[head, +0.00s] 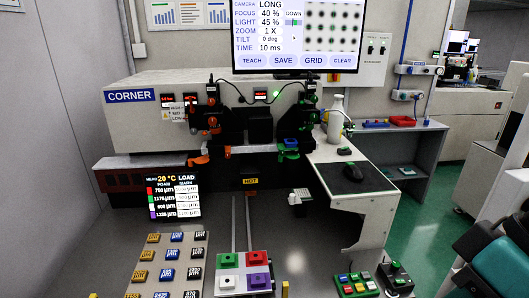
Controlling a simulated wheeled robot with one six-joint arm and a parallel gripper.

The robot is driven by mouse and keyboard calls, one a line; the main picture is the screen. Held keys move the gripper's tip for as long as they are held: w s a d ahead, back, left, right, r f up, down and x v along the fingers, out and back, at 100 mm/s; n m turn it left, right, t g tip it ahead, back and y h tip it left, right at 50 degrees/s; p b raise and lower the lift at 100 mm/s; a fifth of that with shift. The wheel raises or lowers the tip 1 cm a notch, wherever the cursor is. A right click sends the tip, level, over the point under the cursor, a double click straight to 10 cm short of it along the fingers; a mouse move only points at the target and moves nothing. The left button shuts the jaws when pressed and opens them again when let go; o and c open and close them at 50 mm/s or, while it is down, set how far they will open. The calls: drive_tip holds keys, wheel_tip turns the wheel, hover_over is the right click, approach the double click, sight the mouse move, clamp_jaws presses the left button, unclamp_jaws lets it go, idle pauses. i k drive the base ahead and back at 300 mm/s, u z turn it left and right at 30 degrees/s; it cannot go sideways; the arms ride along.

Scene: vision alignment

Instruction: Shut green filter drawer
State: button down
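A small green part (288,154) shows on the right side of the dark mechanism at the front of the grey machine marked CORNER. It looks like the green filter drawer, but it is too small to tell how far it stands out. A blue-topped piece sits just above it. A separate green block (257,258) with a dark knob lies in a group with a red block (228,260), a white block and a purple block on the low bench. My gripper is not in view.
An orange part (199,158) shows on the mechanism's left. A monitor (308,35) hangs above. A white side table (352,177) with a mouse and white bottle (335,118) stands at right. A button box (355,284) and joystick box (396,278) are at the front right.

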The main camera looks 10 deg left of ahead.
sight(281, 147)
drive_tip(key=u, duration=0.6)
drive_tip(key=i, duration=1)
